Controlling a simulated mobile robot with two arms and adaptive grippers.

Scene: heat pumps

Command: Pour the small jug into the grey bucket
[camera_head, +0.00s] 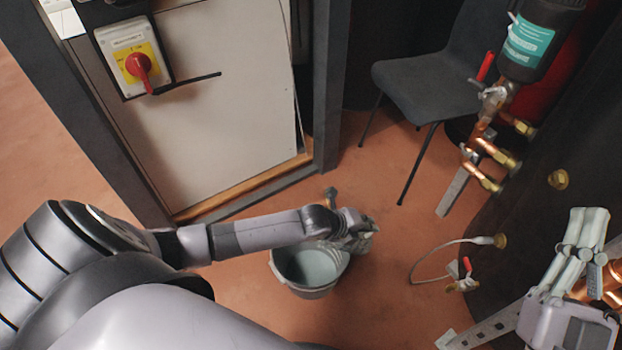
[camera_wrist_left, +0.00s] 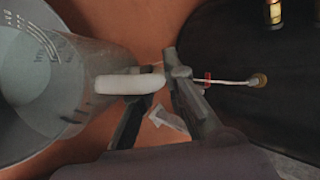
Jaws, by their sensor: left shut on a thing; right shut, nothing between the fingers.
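The grey bucket (camera_head: 302,288) stands on the floor in the middle of the head view, its open top facing up and partly covered by my left arm. My left gripper (camera_head: 355,234) is above the bucket's right rim. In the left wrist view, a translucent grey vessel with printed marks, seemingly the small jug (camera_wrist_left: 82,75), fills the left side. My left gripper (camera_wrist_left: 150,90) is shut beside it, seemingly on its handle; the exact grip is unclear. The jug is hard to separate from gripper and bucket in the head view. My right gripper (camera_head: 588,222) is shut and empty at the right.
A dark tank (camera_head: 540,205) with brass and copper fittings stands at the right. A thin hose (camera_head: 432,256) and red-handled valve (camera_head: 466,277) are near its base. A grey chair (camera_head: 425,85) stands behind. A panel with a red switch (camera_head: 138,65) is at the left.

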